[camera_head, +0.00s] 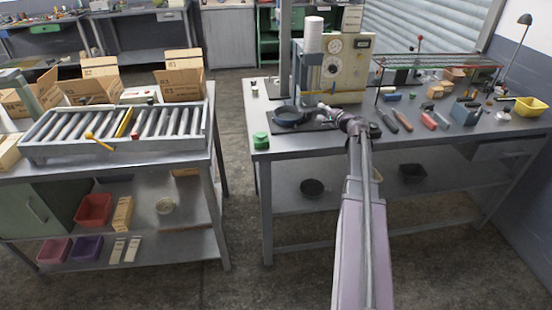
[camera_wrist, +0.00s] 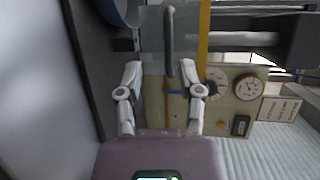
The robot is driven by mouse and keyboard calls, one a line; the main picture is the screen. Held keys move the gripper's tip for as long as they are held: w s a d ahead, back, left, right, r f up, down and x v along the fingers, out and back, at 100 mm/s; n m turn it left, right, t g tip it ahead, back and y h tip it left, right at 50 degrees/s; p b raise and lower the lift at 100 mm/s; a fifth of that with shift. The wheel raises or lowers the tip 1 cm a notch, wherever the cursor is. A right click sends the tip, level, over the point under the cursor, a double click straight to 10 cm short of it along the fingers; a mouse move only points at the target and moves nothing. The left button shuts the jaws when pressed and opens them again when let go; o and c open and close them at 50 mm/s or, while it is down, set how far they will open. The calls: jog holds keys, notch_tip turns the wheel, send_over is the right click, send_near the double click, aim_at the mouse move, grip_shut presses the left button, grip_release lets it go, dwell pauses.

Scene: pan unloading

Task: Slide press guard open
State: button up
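The press (camera_head: 314,70) stands on the right-hand workbench, with a white cylinder on top and a beige gauge panel (camera_head: 350,72) beside it. A dark blue pan (camera_head: 287,117) sits at the press base. In the wrist view, the clear guard panel (camera_wrist: 152,24) has a yellow edge strip and a dark bar handle (camera_wrist: 170,40). My gripper (camera_wrist: 161,68) is open, its two fingers apart, with the handle's end between the fingertips in the picture; no contact shows. In the head view my gripper (camera_head: 338,118) is just right of the pan, and the guard is hard to make out.
A green lidded item (camera_head: 261,140) stands on the bench's front left corner. Hand tools (camera_head: 403,120) and a wire rack (camera_head: 436,62) are to the right. A roller conveyor (camera_head: 118,130) with cardboard boxes is on the left table. Open floor lies between the tables.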

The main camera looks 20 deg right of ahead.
jog(key=p+v, duration=0.1)
jog(key=v, duration=0.7)
jog(key=s+a+f+n+g+y, duration=0.1)
jog(key=a+f+n+g, duration=0.1)
jog(key=a, duration=0.6)
jog(key=s+a+f+n+g+y+p, duration=0.1)
jog(key=a+f+n+g, duration=0.2)
jog(key=a, duration=0.5)
jog(key=s+a+f+n+g+y+p, duration=0.1)
jog(key=s+a+f+n+g, duration=0.1)
jog(key=a, duration=0.7)
jog(key=shift+f+n+g, duration=0.5)
jog(key=shift+n+g, duration=0.4)
jog(key=shift+n, duration=0.5)
jog(key=w+d+r+m+t+h, duration=0.1)
jog(key=d+r+m+t, duration=0.2)
jog(key=d, duration=0.5)
jog(key=w+d+r+m+t+h, duration=0.1)
jog(key=d+r+m+t, duration=0.2)
jog(key=d, duration=0.5)
jog(key=w+d+r+m+t+h, duration=0.1)
jog(key=d+r+m+t, duration=0.1)
jog(key=d, duration=0.7)
jog(key=shift+w+r+m+t+b, duration=0.35)
jog(key=shift+r+m, duration=0.2)
jog(key=shift+m, duration=0.35)
